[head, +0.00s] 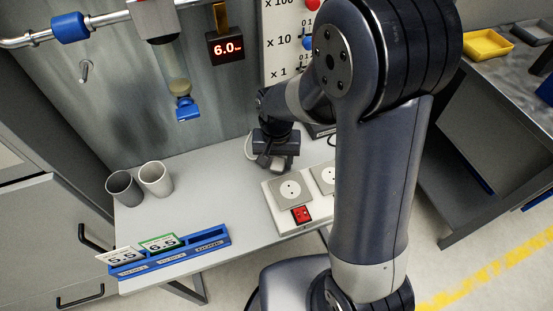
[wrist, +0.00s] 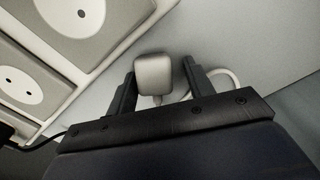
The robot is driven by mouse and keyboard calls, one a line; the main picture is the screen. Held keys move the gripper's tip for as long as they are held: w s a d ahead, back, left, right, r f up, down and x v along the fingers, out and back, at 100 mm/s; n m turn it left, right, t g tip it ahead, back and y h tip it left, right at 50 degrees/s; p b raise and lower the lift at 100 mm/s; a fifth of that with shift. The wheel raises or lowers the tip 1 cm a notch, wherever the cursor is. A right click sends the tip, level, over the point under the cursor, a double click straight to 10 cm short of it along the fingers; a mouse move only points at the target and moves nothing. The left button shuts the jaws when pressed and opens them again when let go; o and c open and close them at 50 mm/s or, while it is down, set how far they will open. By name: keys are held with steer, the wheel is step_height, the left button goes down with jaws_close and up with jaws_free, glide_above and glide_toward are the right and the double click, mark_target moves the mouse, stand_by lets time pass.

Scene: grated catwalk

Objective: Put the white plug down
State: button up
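The white plug (wrist: 153,72) shows in the wrist view between the two dark fingers of my gripper (wrist: 159,68). A gap shows between the plug and the right finger, and the left finger is very close to it. The fingers stand apart, so my gripper looks open around the plug. A white cable (wrist: 227,76) curls out to the right behind the fingers. In the head view my gripper (head: 273,160) is low over the grey table (head: 215,185), behind the socket strip. The plug is mostly hidden there, and I cannot tell whether it touches the table.
A white socket strip (head: 283,222) with a red switch (head: 302,214) lies just in front of my gripper. Two cups, dark grey (head: 122,188) and light grey (head: 156,178), stand at left. A blue card rack (head: 200,248) lies at the front edge. The table between is clear.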

mark_target(277, 160)
steer(key=shift+o, duration=0.2)
steer(key=shift+r+p, duration=0.4)
steer(key=shift+r, duration=0.05)
step_height(277, 160, up, 12)
steer(key=shift+r+p, duration=0.15)
steer(key=shift+p, duration=0.3)
step_height(277, 160, down, 14)
steer(key=shift+r+b, duration=0.15)
steer(key=shift+b, duration=0.85)
steer(key=shift+r+p, duration=0.55)
steer(key=shift+r, duration=0.2)
steer(key=shift+f, duration=0.1)
